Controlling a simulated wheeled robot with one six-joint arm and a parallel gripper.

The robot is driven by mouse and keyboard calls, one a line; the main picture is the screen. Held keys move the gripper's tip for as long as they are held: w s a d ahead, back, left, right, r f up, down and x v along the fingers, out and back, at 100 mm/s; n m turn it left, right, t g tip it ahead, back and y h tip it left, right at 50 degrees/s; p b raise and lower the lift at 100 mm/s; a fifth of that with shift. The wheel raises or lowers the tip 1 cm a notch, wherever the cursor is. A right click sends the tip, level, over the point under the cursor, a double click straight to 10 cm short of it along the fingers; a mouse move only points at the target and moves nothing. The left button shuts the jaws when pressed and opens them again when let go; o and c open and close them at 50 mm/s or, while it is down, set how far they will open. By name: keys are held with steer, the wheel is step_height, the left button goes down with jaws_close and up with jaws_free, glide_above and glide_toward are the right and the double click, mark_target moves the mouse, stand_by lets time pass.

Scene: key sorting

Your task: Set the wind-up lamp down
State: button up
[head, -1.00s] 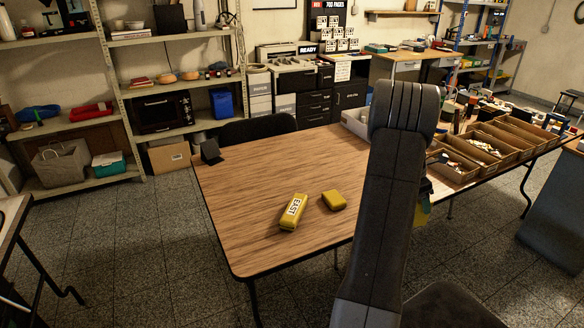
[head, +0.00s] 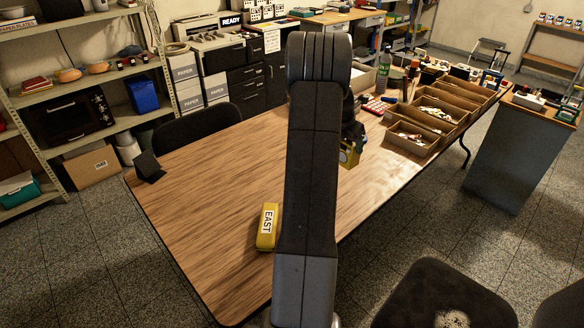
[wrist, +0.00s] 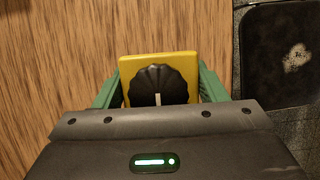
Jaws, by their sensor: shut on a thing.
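The wind-up lamp (wrist: 150,62) is a flat yellow block with a black scalloped knob, seen close in the wrist view. My gripper (wrist: 160,74) is shut on it, with green fingers along its two sides. In the head view the yellow lamp (head: 348,155) shows beside my arm, near the table's right edge; my arm hides part of it. Wood surface lies behind the lamp in the wrist view. I cannot tell whether the lamp touches the table (head: 200,200).
A yellow case labelled EAST (head: 267,227) lies on the table, left of my arm. Cardboard trays (head: 415,140) with small items fill the table's far right. A small black stand (head: 148,166) is at the left corner. A chair (head: 440,295) stands off the right edge. The table's left half is mostly clear.

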mark_target(346, 165)
steer(key=shift+s+f, duration=0.1)
steer(key=shift+f, duration=5)
steer(key=o, duration=1.1)
steer(key=shift+c, duration=0.2)
steer(key=shift+r+p, duration=0.2)
steer(key=shift+p, duration=0.1)
steer(key=v, duration=1.1)
steer(key=shift+r+b, duration=0.35)
steer(key=shift+s, duration=0.1)
